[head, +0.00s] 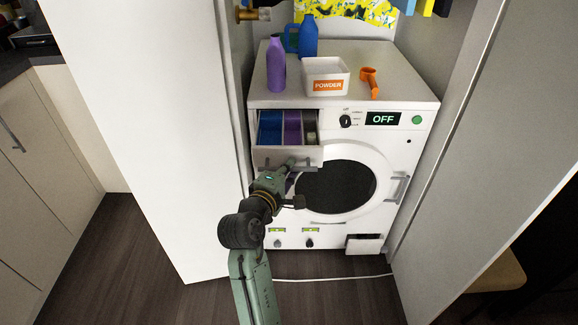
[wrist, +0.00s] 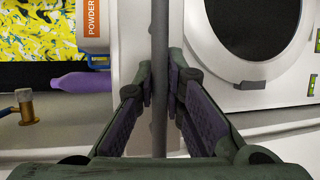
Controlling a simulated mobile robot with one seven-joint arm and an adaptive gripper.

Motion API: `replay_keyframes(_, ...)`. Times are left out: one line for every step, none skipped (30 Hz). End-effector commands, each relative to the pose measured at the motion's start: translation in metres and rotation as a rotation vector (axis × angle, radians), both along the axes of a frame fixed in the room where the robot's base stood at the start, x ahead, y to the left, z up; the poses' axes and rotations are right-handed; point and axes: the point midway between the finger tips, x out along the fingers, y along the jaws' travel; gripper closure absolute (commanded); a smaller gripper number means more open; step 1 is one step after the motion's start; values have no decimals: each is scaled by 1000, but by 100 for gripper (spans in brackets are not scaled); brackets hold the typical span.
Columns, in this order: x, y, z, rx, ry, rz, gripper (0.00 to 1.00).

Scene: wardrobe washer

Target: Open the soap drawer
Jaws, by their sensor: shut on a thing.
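The soap drawer (head: 262,156) sticks out of the washer's upper left front. Its blue, purple and grey compartments show from above in the head view. My gripper (head: 290,165) is at the drawer's front and is shut on its grey bar handle. In the wrist view the handle (wrist: 160,35) runs between the two fingers of my gripper (wrist: 161,85). The washer (head: 365,138) stands between the wardrobe sides. The exact finger contact is partly hidden in the head view.
On the washer top stand a purple bottle (head: 276,66), a blue bottle (head: 308,37), a white powder box (head: 325,72) and an orange scoop (head: 370,82). A white wardrobe panel (head: 150,110) is close on the left. The round door (head: 345,187) is right of my gripper.

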Motion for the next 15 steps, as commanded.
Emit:
replay_keyframes(0,0,0,-1,-1,1,100)
replay_keyframes(0,0,0,-1,-1,1,100)
replay_keyframes(0,0,0,-1,-1,1,100)
replay_keyframes(0,0,0,-1,-1,1,100)
replay_keyframes(0,0,0,-1,-1,1,100)
replay_keyframes(0,0,0,-1,-1,1,87)
replay_keyframes(0,0,0,-1,-1,1,85)
replay_keyframes(0,0,0,-1,-1,1,83)
replay_keyframes(0,0,0,-1,-1,1,80)
replay_keyframes(0,0,0,-1,-1,1,78)
replay_keyframes(0,0,0,-1,0,1,76)
replay_keyframes(0,0,0,-1,0,0,74)
replay_keyframes(0,0,0,-1,0,0,72)
replay_keyframes(0,0,0,-1,0,0,70)
replay_keyframes(0,0,0,-1,0,0,69)
